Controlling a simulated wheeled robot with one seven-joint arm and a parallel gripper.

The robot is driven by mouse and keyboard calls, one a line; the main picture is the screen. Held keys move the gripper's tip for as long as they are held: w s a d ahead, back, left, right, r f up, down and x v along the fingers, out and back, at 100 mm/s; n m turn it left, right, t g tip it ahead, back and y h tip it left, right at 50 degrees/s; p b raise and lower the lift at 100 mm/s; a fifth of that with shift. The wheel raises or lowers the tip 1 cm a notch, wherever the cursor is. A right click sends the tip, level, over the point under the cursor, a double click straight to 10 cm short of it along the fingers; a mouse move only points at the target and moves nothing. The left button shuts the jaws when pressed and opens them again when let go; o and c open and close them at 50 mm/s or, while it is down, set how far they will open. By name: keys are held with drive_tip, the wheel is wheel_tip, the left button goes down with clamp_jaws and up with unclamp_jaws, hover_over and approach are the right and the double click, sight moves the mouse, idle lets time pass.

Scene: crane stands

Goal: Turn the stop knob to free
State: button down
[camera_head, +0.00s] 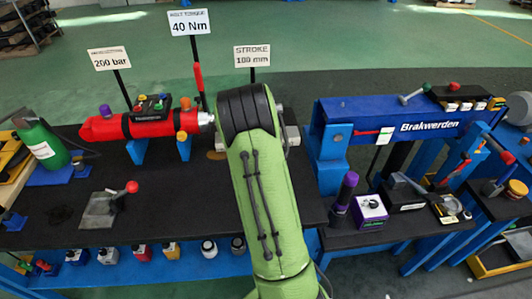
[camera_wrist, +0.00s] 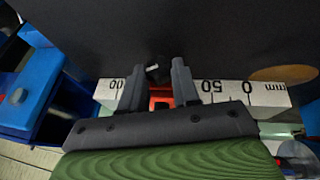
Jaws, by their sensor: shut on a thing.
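The stop knob (camera_wrist: 155,70) shows in the wrist view as a small black knob with a white mark. It sits between the fingertips of my gripper (camera_wrist: 158,66), which is shut on it. A red-orange block (camera_wrist: 162,98) shows below it, between the fingers, in front of a white millimetre scale (camera_wrist: 228,92). The scale reads upside down, with 0 at the right, 50 nearer the middle and the 100 end at the left. I cannot read which way the knob is turned. In the head view my green arm hides the gripper and knob.
In the head view a red cylinder (camera_head: 100,129) lies left of my arm and a blue Brakwerden press (camera_head: 360,113) stands right. Signs on posts, among them the stroke sign (camera_head: 252,56), rise behind. A red-knobbed lever (camera_head: 131,187) stands on the black bench (camera_head: 170,205).

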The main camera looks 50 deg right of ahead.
drive_tip(key=c, duration=0.8)
unclamp_jaws()
drive_tip(key=p+v, duration=0.3)
drive_tip(key=v, duration=1.2)
drive_tip(key=shift+a+r, duration=0.25)
drive_tip(key=shift+r, duration=0.1)
